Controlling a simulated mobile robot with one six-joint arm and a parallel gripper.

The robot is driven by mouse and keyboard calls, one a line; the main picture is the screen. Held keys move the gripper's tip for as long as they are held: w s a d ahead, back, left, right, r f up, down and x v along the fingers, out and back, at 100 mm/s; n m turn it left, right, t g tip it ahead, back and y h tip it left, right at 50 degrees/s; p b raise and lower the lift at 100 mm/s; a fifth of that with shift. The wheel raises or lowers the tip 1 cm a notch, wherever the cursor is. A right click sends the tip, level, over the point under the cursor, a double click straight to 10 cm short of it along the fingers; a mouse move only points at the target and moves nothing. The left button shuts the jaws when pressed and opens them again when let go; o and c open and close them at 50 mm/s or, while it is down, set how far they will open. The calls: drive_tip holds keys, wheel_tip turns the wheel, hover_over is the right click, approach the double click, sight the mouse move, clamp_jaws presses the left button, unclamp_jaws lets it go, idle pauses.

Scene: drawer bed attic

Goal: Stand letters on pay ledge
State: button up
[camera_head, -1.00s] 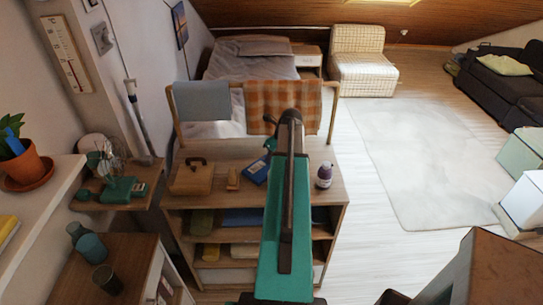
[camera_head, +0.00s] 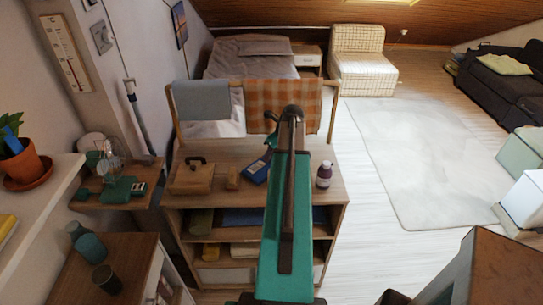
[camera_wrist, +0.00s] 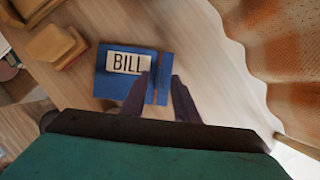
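A blue letter with a white label reading BILL (camera_wrist: 112,82) lies on the wooden cabinet top. In the head view the blue letter (camera_head: 256,170) shows left of my arm, partly hidden by it. My gripper (camera_wrist: 160,80) is over the letter's right part in the wrist view. Its two dark fingers are apart with blue showing between them, and I see no grip on it. I cannot tell whether the fingers touch it. In the head view my arm mostly hides the gripper. I cannot tell which surface is the pay ledge.
An orange checked cloth (camera_head: 283,105) hangs on the rail behind. A fan (camera_head: 113,150) stands on the left shelf.

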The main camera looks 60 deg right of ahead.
drive_tip(key=b+v, duration=0.2)
drive_tip(key=v, duration=0.8)
drive_tip(key=shift+r, duration=0.35)
drive_tip(key=shift+o, duration=0.5)
drive_tip(key=shift+s, duration=0.1)
